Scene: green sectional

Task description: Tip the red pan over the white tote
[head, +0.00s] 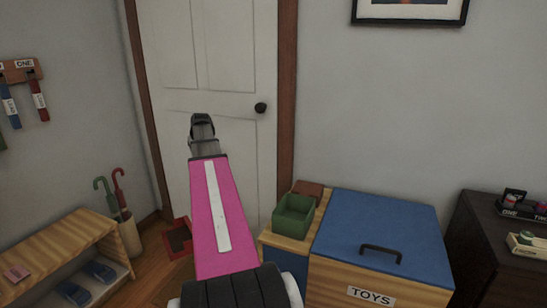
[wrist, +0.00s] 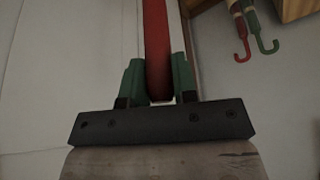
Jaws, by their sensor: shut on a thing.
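My gripper (wrist: 158,82) has green fingers shut on a red handle (wrist: 157,45), whose rounded end lies close to the dark palm. In the head view my pink arm hides the fingers and the handle. A red-rimmed pan with a dark inside (head: 178,238) shows low beside the arm, left of it, in front of the door and floor. Its join with the handle is hidden. I cannot make out a white tote in either view.
A toy chest (head: 378,235) with a blue lid stands right of my arm, with a green box (head: 293,216) beside it. A wooden shoe bench (head: 60,250) and an umbrella stand (head: 125,235) are left. A white door (head: 215,60) is behind. A dark cabinet (head: 490,250) is far right.

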